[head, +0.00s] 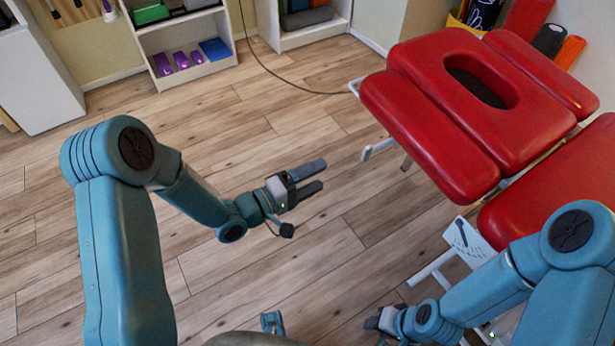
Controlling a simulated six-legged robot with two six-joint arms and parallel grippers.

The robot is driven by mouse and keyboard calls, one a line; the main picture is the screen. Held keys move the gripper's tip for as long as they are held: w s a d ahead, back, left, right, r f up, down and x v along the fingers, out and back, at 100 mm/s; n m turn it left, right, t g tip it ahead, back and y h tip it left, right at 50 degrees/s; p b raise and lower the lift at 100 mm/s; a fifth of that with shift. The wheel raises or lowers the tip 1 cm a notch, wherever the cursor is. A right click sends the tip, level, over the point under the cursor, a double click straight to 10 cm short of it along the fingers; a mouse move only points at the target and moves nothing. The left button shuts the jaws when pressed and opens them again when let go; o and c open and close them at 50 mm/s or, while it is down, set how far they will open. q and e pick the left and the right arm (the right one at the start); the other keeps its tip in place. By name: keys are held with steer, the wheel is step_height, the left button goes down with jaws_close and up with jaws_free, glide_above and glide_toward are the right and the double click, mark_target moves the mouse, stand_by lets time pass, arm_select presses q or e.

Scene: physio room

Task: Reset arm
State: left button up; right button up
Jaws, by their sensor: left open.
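My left gripper (316,178) is open and empty. It is held out over the wooden floor near the middle of the view, with its fingers pointing right. My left arm comes in from the left, bent at the elbow. My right arm comes in from the lower right, in front of the treatment table. My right gripper (376,322) shows only in part at the bottom of the view, and its fingertips cannot be made out.
A red padded treatment table (430,130) with a face slot and white metal legs stands at the right. An open white shelf (188,45) with purple and blue items is at the back. A cable (290,88) lies on the floor. The middle floor is clear.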

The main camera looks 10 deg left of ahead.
arm_select(q)
steer(key=shift+s+a, duration=0.5)
steer(key=shift+a, duration=0.05)
